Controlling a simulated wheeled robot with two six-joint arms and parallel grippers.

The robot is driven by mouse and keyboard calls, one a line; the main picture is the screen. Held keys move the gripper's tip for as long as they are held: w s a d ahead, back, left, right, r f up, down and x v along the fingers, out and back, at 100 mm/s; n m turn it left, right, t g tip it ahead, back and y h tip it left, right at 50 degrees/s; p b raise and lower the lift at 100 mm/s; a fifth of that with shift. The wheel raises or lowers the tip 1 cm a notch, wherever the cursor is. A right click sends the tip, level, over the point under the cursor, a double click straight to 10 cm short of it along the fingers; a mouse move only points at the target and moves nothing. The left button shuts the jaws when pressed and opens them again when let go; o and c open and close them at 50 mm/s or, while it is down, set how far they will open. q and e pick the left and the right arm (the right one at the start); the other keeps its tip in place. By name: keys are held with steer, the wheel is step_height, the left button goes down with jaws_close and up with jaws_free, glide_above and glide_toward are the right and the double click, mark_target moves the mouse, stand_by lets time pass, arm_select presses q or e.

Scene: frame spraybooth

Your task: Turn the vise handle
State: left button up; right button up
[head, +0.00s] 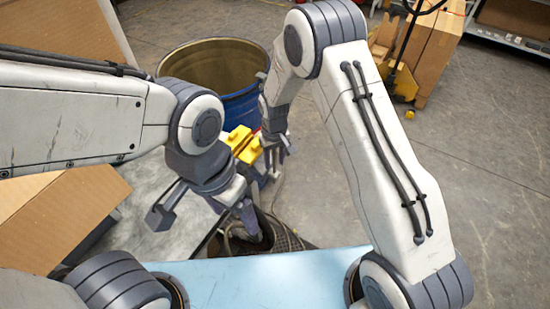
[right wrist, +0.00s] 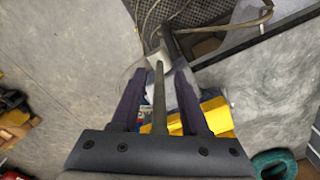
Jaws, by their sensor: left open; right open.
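The yellow vise (head: 243,144) sits at the edge of the workbench in the head view, partly behind my right arm. Its yellow body also shows in the right wrist view (right wrist: 217,116). A thin metal bar (right wrist: 160,98), which looks like the vise handle, lies between the fingers of my right gripper (right wrist: 161,72). The fingers stand apart on either side of it, with gaps visible. In the head view my right gripper (head: 277,154) is just right of the vise. My left gripper (head: 204,221) is open and empty, nearer to me and left of the vise.
A blue barrel (head: 240,104) stands behind the vise. A dark container (head: 285,236) with hoses is below my grippers. Cardboard boxes (head: 50,215) are at left. A green coil (right wrist: 274,165) lies on the bench. The floor at right is mostly clear.

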jaws_close()
stand_by(1.3)
steer(key=shift+d, duration=0.1)
